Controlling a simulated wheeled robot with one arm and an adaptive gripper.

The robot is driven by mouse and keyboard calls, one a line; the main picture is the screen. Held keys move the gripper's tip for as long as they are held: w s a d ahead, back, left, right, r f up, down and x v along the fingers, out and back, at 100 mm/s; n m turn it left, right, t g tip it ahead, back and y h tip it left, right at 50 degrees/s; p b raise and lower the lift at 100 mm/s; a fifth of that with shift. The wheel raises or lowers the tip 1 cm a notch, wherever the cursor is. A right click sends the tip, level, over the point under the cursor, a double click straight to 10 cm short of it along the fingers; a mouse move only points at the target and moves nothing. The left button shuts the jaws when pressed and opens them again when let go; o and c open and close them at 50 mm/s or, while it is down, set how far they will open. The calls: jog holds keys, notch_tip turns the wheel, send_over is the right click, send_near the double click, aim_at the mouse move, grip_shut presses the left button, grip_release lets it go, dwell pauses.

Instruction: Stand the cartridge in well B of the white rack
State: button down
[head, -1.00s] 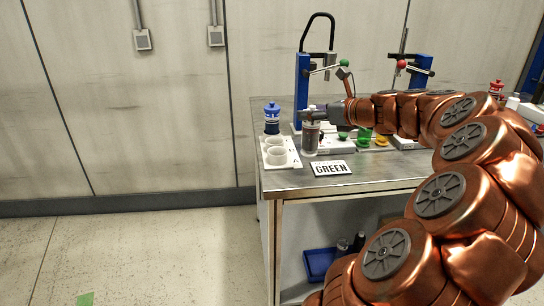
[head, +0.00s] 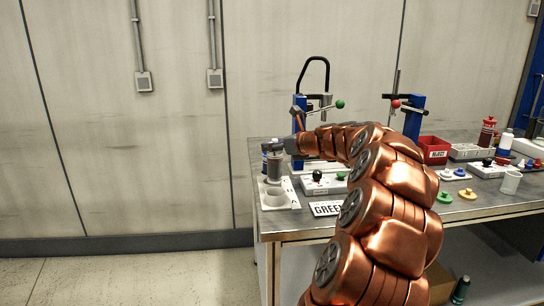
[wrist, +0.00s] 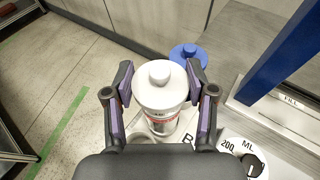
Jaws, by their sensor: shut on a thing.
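The cartridge (head: 275,168), a grey cylinder in the head view, hangs upright from my gripper (head: 273,146). In the wrist view the cartridge (wrist: 160,92) shows a white cap with a knob and a red-marked label. My gripper (wrist: 160,78) has its two fingers on either side of it and is shut on it. The white rack (head: 291,199) lies under the cartridge, which is over its far well; the near well (head: 273,195) looks empty. A letter B shows on the rack (wrist: 187,139) beside the cartridge. I cannot tell whether its lower end is inside the well.
A blue-capped bottle (wrist: 187,53) stands close behind the cartridge. A box with a dial (head: 318,182) and a blue pump stand (head: 299,112) are to the right. The GREEN sign (head: 326,208) lies in front. Floor is left of the bench.

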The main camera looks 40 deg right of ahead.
aim_at(279, 154)
jog(key=shift+w, duration=0.75)
jog(key=shift+s+f+b, duration=0.1)
jog(key=shift+f+b, duration=0.5)
jog(key=shift+f, duration=1.25)
jog(key=shift+c, duration=1.7)
grip_release()
jog(key=shift+s+r, duration=0.2)
jog(key=shift+s, duration=0.05)
jog(key=p+v, duration=0.1)
jog(key=v, duration=1)
jog(key=shift+s, duration=0.25)
